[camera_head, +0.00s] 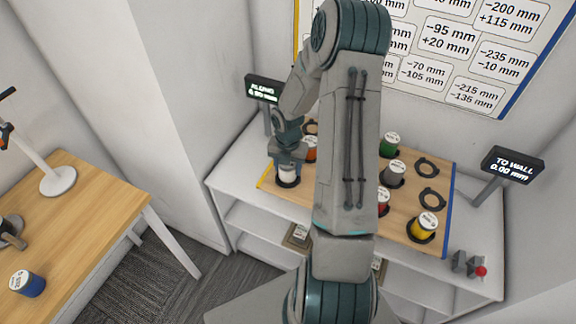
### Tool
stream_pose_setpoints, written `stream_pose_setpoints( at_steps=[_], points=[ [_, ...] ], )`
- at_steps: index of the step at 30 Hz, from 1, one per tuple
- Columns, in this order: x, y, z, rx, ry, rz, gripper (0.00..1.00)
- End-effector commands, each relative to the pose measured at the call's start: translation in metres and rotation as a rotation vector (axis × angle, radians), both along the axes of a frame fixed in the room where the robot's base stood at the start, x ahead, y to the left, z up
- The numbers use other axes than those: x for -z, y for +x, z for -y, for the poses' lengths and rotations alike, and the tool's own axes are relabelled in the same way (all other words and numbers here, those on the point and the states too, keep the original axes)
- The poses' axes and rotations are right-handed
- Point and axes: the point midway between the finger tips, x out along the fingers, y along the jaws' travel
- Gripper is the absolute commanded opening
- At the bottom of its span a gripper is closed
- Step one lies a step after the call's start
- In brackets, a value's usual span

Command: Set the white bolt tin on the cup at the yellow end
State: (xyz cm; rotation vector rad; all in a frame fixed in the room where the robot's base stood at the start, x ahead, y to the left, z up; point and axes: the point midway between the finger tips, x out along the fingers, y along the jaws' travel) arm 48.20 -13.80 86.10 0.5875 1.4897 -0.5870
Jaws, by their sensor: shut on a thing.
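The white bolt tin (288,174) is between the fingers of my gripper (289,164), which is shut on it. The tin is upright at the left end of the wooden board (402,232), beside the yellow edge strip (265,176). The black cup at the yellow end (288,184) shows around and below the tin's base. I cannot tell whether the tin rests fully in the cup or hovers slightly above it. My gripper hides the tin's top, and my arm hides the middle of the board.
Orange (310,153), green (389,146), grey (394,174), red (383,200) and yellow (424,227) tins stand on the board. Empty cups (427,167) lie at right. Displays (263,89) (513,165) flank the shelf. A blue tin (28,284) stands on the left table.

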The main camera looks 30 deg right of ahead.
Motion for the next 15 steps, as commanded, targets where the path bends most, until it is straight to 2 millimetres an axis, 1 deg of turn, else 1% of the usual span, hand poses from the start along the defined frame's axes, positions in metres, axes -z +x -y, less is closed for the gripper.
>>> stream_pose_setpoints(
  at_steps=[15],
  points=[
    [0.0113,0.0001,0.0002,0.000,0.000,0.000,0.23]
  ],
)
